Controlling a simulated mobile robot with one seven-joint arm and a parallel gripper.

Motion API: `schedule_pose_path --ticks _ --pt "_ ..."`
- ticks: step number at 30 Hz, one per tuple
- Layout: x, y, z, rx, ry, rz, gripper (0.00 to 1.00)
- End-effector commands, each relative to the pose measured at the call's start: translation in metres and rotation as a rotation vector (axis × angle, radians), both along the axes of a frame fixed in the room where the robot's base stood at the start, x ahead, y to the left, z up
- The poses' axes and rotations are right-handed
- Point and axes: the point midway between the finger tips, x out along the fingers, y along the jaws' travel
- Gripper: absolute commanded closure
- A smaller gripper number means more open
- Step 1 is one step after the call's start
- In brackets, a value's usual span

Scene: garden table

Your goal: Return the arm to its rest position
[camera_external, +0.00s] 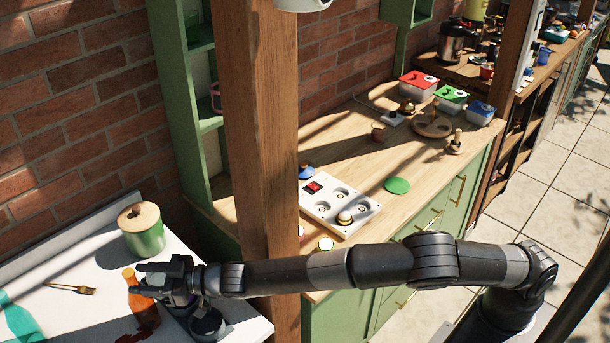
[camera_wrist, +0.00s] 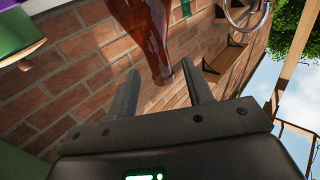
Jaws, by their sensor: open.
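My arm reaches from the lower right across the external view to the white counter at the left. My gripper (camera_external: 143,280) is at its end, with its fingers pointing left, beside an orange-brown bottle (camera_external: 146,312). In the wrist view my gripper (camera_wrist: 160,86) has its two dark fingers apart. A brown glass bottle (camera_wrist: 147,25) shows beyond them, appearing upside down, its narrow end in line with the gap. No contact between fingers and bottle can be made out.
A green pot with a wooden lid (camera_external: 142,232) stands behind my gripper. A wooden post (camera_external: 262,150) rises behind my forearm. A white panel (camera_external: 340,206) lies on the wooden counter (camera_external: 345,165).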

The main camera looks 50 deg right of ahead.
Motion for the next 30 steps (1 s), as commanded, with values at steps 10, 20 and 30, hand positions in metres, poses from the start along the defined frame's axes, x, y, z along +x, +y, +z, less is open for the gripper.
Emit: schedule_pose_path --ticks 10,20,30 --pt "-0.006 -0.006 -0.001 -0.001 -0.001 0.001 0.53" --pt "-0.006 -0.006 0.0 0.0 0.0 0.0 0.53" --pt "-0.042 0.005 0.072 0.052 0.013 0.063 0.53"
